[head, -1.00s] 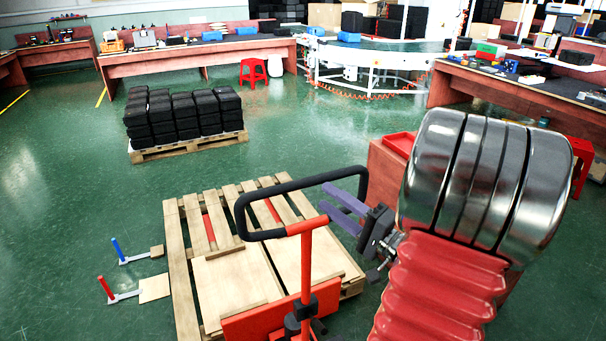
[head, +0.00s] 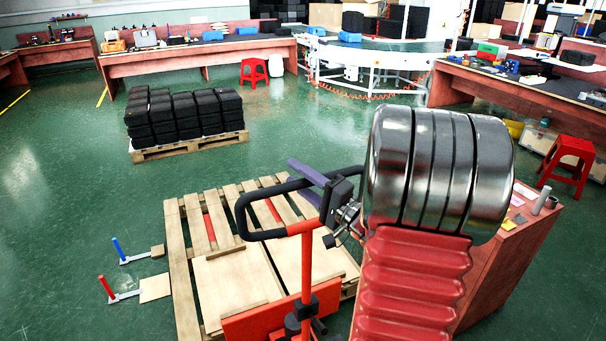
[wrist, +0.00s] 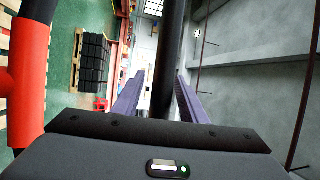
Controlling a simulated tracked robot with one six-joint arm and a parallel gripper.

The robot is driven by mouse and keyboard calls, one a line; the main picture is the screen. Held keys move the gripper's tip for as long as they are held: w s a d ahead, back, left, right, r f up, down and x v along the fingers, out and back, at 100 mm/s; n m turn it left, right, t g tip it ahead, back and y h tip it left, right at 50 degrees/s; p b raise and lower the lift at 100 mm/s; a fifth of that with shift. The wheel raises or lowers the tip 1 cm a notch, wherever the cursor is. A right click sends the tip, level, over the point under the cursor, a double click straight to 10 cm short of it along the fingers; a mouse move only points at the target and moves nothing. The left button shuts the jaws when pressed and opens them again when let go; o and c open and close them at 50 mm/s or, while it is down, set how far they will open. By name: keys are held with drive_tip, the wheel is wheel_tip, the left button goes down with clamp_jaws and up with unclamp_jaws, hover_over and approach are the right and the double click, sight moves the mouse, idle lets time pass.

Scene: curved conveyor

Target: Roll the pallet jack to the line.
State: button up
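The pallet jack stands in front of me, with a red mast (head: 306,265) and a black loop handle (head: 240,215). A slatted wooden pallet (head: 177,250) lies over its red forks. My gripper (head: 298,178) is at the right part of the loop, its two purple fingers pointing left. In the wrist view the black handle bar (wrist: 170,60) runs between the purple fingers (wrist: 158,98), closer to the right one. A gap shows on the left side, so the gripper looks open around the bar. The line, a white-framed curved conveyor (head: 385,62), is at the back.
A pallet of black crates (head: 185,115) stands back left. A red stool (head: 254,71) is near the long bench (head: 190,58). Another red stool (head: 568,165) and a bench (head: 520,95) are at right. Green floor is clear between the jack and the conveyor.

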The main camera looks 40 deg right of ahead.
drive_tip(key=shift+w, duration=0.1)
drive_tip(key=shift+c, duration=0.4)
clamp_jaws()
